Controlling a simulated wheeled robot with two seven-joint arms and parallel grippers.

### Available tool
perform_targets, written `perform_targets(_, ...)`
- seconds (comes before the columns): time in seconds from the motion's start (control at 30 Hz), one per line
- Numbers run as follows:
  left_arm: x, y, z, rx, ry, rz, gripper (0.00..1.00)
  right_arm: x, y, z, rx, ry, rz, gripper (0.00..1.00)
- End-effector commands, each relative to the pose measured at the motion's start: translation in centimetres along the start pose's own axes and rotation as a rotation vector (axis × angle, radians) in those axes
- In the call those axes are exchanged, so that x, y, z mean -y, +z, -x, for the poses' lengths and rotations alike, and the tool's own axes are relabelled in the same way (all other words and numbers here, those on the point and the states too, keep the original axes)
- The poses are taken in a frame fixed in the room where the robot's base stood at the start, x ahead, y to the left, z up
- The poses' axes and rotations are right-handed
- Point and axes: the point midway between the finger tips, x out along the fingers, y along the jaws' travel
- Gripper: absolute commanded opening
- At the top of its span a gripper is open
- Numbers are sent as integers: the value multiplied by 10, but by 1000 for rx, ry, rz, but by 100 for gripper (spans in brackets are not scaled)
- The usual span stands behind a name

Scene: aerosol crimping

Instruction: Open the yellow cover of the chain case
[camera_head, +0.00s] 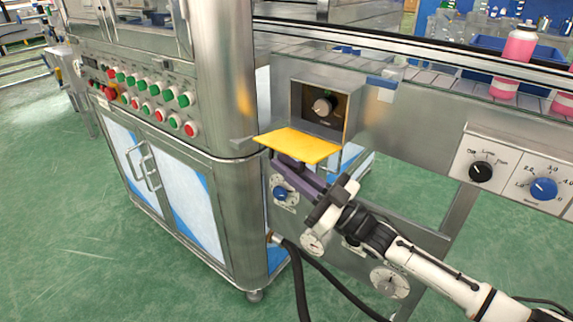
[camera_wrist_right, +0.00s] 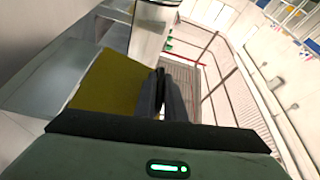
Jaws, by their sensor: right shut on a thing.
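The yellow cover (camera_head: 298,145) of the chain case (camera_head: 318,107) is swung down and sticks out roughly level from the case's lower edge. The case is open at the front, with a round knob (camera_head: 323,106) inside. My right gripper (camera_head: 285,165) is just under the cover's outer edge, its fingers shut at that edge. In the right wrist view the cover (camera_wrist_right: 108,85) lies beside the closed fingers (camera_wrist_right: 162,90). The exact grip on the cover is partly hidden. My left gripper is not in view.
A steel cabinet (camera_head: 180,195) with red and green buttons stands left of the case. The conveyor (camera_head: 420,78) carries pink bottles (camera_head: 516,48) above right. A panel with black and blue knobs (camera_head: 543,188) is at right. Black hoses hang below.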

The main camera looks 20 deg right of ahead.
Motion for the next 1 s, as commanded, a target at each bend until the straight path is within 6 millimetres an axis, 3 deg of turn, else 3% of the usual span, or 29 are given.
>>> perform_targets(0.7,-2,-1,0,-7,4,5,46,1,9,4,2,-1,-1,0)
perform_targets(0.73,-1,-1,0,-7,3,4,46,1,9,4,2,-1,-1,13)
perform_targets(0.83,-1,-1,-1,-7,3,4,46,1,9,4,2,-1,-2,28)
perform_targets(1.0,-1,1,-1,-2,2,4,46,0,8,4,1,0,-2,28)
